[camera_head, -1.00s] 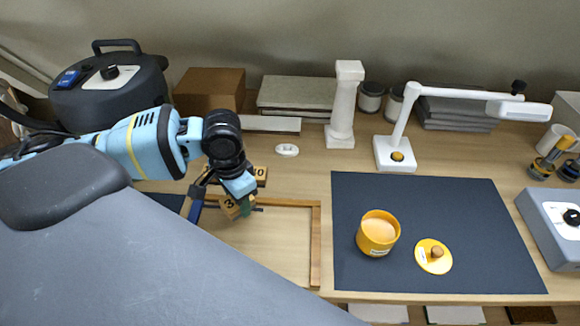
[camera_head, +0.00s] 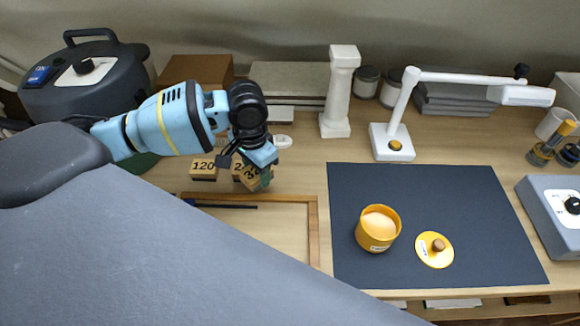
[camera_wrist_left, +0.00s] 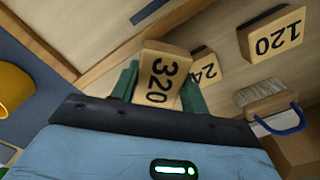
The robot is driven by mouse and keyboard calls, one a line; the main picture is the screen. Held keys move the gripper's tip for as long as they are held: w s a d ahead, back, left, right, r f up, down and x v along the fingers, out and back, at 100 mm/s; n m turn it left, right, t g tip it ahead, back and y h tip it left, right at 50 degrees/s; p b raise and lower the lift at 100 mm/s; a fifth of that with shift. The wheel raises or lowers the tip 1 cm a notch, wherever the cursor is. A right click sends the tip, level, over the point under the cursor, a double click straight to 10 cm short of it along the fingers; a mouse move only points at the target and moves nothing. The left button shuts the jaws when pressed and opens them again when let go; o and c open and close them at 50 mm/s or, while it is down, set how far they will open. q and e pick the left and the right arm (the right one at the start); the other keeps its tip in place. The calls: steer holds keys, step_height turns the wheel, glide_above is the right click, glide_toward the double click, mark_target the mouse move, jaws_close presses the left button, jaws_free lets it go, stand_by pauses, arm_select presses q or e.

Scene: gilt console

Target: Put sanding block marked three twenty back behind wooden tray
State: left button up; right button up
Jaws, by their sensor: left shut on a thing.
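My left gripper (camera_head: 262,172) is shut on the sanding block marked 320 (camera_head: 250,180), just behind the back rim of the wooden tray (camera_head: 314,232). In the left wrist view the 320 block (camera_wrist_left: 160,72) sits tilted between the green fingers (camera_wrist_left: 128,82), its number showing. I cannot tell whether it touches the table. The block marked 120 (camera_head: 203,168) stands behind the tray to the left. Another block (camera_head: 238,168), whose visible digits start with 24, is partly hidden behind the held one. My right gripper is not in view.
A dark rod-like tool (camera_head: 225,206) lies inside the tray. A brush (camera_wrist_left: 266,96) shows near the blocks in the wrist view. A white column (camera_head: 340,92) stands behind.

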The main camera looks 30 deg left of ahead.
arm_select(q)
glide_above(290, 175)
steer(key=s, duration=0.2)
steer(key=shift+a+f+b, duration=0.3)
steer(key=shift+a+f, duration=0.1)
steer(key=shift+a, duration=0.05)
steer(key=shift+w+d, duration=0.45)
steer(key=shift+w, duration=0.35)
step_height(290, 175, down, 3)
steer(key=shift+f, duration=0.25)
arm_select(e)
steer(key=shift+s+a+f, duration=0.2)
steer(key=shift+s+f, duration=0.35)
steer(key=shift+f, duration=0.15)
arm_select(q)
steer(key=shift+f, duration=0.15)
steer(key=o, duration=1)
steer(key=shift+c, duration=0.2)
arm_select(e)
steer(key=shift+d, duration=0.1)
arm_select(q)
steer(key=shift+w, duration=0.1)
